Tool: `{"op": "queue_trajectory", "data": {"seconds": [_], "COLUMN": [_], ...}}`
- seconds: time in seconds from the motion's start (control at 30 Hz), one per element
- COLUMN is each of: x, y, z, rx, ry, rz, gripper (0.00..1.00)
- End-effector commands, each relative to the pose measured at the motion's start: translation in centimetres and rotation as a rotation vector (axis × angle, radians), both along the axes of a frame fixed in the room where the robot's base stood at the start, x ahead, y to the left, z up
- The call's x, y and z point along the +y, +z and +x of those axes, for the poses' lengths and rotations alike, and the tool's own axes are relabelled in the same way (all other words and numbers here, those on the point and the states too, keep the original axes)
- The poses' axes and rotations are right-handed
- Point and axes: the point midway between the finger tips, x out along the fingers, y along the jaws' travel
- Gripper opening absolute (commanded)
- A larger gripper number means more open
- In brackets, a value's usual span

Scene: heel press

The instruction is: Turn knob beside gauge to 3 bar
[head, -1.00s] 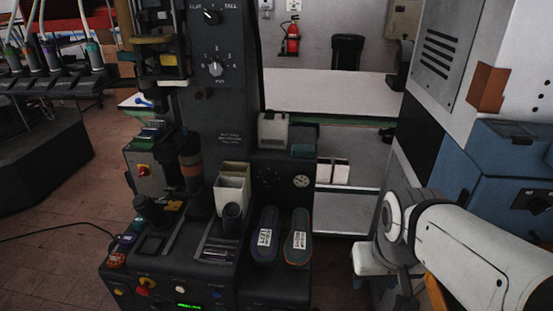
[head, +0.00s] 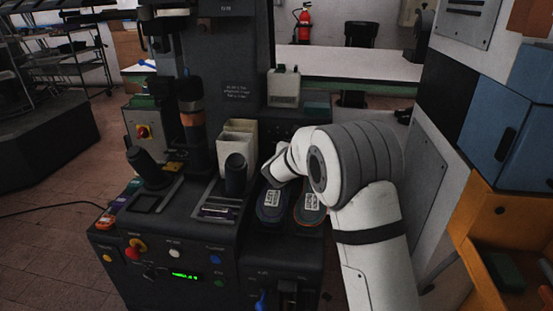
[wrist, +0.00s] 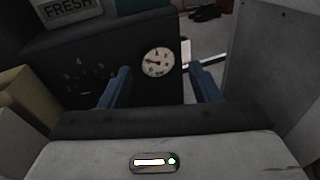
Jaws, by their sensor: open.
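The round white gauge (wrist: 158,62) is on the dark panel in the wrist view. Its red needle points to the left; the figures are too small to read. The dark knob (wrist: 86,82) is left of the gauge, with pale scale marks around it; its setting cannot be made out. My gripper (wrist: 160,87) is open and empty, its two blue fingers apart. In the picture the gauge lies between the fingers, and the knob is left of the left finger. In the head view my arm hides the gauge, and the fingertips cannot be made out.
Two shoe soles (head: 271,204) lie below my wrist in the head view. A cream bin (head: 237,143) and a dark cylinder (head: 236,174) stand to the left. A box marked FRESH (wrist: 68,10) sits above the panel. A grey cabinet wall (wrist: 270,62) is at right.

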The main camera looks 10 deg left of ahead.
Motion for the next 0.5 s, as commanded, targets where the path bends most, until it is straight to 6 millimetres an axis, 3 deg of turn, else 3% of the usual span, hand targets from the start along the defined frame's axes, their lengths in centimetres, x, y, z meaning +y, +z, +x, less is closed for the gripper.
{"op": "queue_trajectory", "data": {"seconds": [0.03,0.2,0.33,0.5], "x": [2.8,8.9,10.7,10.8], "y": [-2.9,-6.2,-7.1,-7.1], "z": [1.2,2.9,3.5,5.2], "rx": [-0.004,-0.036,-0.049,-0.052], "ry": [0.076,0.248,0.298,0.304], "rz": [-0.086,-0.289,-0.348,-0.357], "gripper": [0.57,0.57,0.57,0.57]}}
